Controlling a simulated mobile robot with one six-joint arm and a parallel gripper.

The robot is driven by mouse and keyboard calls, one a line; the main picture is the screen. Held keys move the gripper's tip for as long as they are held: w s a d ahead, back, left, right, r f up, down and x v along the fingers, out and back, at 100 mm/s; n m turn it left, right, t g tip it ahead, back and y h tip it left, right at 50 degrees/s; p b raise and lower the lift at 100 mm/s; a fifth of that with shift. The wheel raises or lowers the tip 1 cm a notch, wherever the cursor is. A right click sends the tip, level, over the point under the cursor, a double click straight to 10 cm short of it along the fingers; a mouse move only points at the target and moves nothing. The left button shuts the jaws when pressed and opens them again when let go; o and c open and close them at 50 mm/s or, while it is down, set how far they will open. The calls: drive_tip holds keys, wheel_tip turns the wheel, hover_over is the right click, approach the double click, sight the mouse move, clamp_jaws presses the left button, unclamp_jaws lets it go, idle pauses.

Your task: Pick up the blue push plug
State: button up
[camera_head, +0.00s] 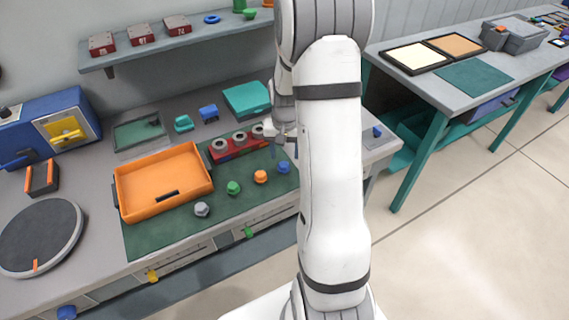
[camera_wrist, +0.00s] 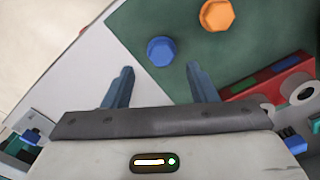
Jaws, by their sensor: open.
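The blue push plug (camera_head: 284,167) stands on the green mat (camera_head: 150,238), at the right end of a row of plugs. In the wrist view the blue plug (camera_wrist: 161,50) lies ahead of the fingertips, roughly between their lines and apart from them. My gripper (camera_wrist: 160,75) is open, with nothing between its two fingers. In the head view my arm covers most of the gripper.
An orange plug (camera_head: 260,177) is close beside the blue one, then green (camera_head: 233,187) and grey (camera_head: 202,209) plugs. A red block with grey rings (camera_head: 237,146) stands behind them. An orange tray (camera_head: 165,183) is to the left.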

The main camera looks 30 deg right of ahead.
sight(284, 164)
drive_tip(key=f, duration=0.1)
drive_tip(key=f+p, duration=0.1)
drive_tip(key=f, duration=0.2)
drive_tip(key=shift+s+a+f+p, duration=0.2)
drive_tip(key=shift+a+p, duration=0.1)
drive_tip(key=shift+f, duration=0.6)
drive_tip(key=shift+c, duration=0.3)
drive_tip(key=c, duration=0.8)
